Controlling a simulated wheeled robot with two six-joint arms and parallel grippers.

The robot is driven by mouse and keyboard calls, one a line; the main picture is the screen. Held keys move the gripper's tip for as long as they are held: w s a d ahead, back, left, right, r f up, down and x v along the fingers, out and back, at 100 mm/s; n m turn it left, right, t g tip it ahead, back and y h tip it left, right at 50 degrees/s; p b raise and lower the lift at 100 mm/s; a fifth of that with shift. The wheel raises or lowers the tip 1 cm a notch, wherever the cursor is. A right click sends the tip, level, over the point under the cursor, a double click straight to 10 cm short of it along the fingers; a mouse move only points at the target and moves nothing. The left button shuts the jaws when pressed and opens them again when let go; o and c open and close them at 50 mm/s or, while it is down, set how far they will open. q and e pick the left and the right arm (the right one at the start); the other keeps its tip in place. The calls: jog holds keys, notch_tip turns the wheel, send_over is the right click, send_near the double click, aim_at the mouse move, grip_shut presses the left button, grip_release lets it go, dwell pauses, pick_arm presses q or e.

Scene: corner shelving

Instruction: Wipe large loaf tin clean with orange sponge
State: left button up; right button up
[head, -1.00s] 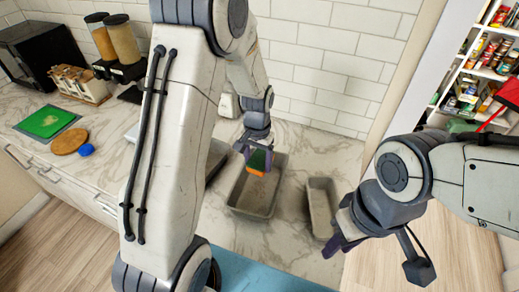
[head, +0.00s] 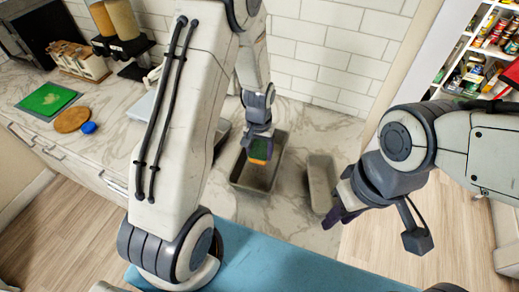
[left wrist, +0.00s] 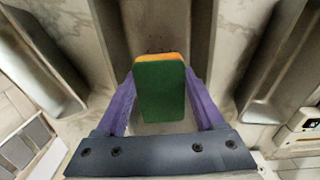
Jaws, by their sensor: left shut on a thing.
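The large loaf tin (head: 254,179), grey and rectangular, stands on the marble counter in the middle of the head view. My left gripper (head: 260,150) is shut on the orange sponge (head: 259,153), which has a green face and an orange layer. The sponge is over or inside the tin's opening; whether it touches the tin I cannot tell. In the left wrist view the sponge (left wrist: 160,92) sits between the purple fingers, in front of the tin's interior. My right gripper (head: 338,213) is empty near the counter's front edge, beside the smaller tin; its opening is unclear.
A smaller, narrow loaf tin (head: 321,184) stands to the right of the large one. Another grey tin, partly hidden by my left arm, is to the left. A green board (head: 47,100), a round wooden board (head: 71,120) and a blue item (head: 88,128) lie further left.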

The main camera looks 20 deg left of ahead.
aim_at(259, 170)
pick_arm(q)
jog(key=shift+f+b, duration=2.05)
jog(key=shift+f, duration=1.1)
jog(key=shift+f+b, duration=0.45)
jog(key=shift+f, duration=0.15)
